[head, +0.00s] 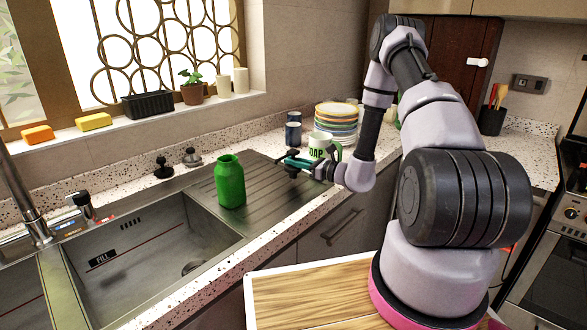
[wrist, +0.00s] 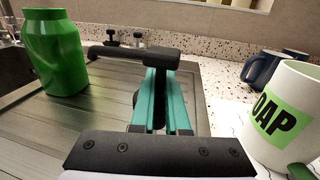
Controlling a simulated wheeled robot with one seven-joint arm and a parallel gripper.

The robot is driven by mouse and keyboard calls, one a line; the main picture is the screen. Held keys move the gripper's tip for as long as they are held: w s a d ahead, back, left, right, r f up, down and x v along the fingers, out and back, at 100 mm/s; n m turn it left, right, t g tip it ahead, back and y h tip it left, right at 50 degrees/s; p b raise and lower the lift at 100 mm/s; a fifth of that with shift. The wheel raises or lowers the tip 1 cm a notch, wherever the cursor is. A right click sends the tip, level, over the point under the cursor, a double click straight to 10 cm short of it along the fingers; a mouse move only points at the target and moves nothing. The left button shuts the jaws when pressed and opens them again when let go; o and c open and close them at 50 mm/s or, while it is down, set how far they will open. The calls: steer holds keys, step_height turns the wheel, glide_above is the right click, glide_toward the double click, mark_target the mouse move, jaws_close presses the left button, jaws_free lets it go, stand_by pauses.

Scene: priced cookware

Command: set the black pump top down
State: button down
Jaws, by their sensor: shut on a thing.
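My gripper (head: 291,162) is shut on the black pump top (wrist: 130,52). In the wrist view its head lies across the tips of the teal fingers (wrist: 160,78), with the nozzle pointing left; the fingers hide most of the stem. In the head view the pump top (head: 292,172) hangs over the right part of the ribbed drainboard (head: 262,196); a gap below it is hard to judge. The open green bottle (head: 230,182) stands upright on the drainboard, left of my gripper, and also shows in the wrist view (wrist: 55,55).
A white mug with a green SOAP label (head: 322,140) stands close behind and right of my gripper. Dark blue mugs (head: 293,130) and stacked plates (head: 337,115) are behind. The sink (head: 150,255) is at left. Two small stoppers (head: 163,168) stand behind the bottle. Drainboard between bottle and gripper is clear.

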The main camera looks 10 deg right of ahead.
steer(key=shift+f, duration=1.05)
steer(key=shift+f, duration=0.1)
steer(key=c, duration=0.9)
jaws_free()
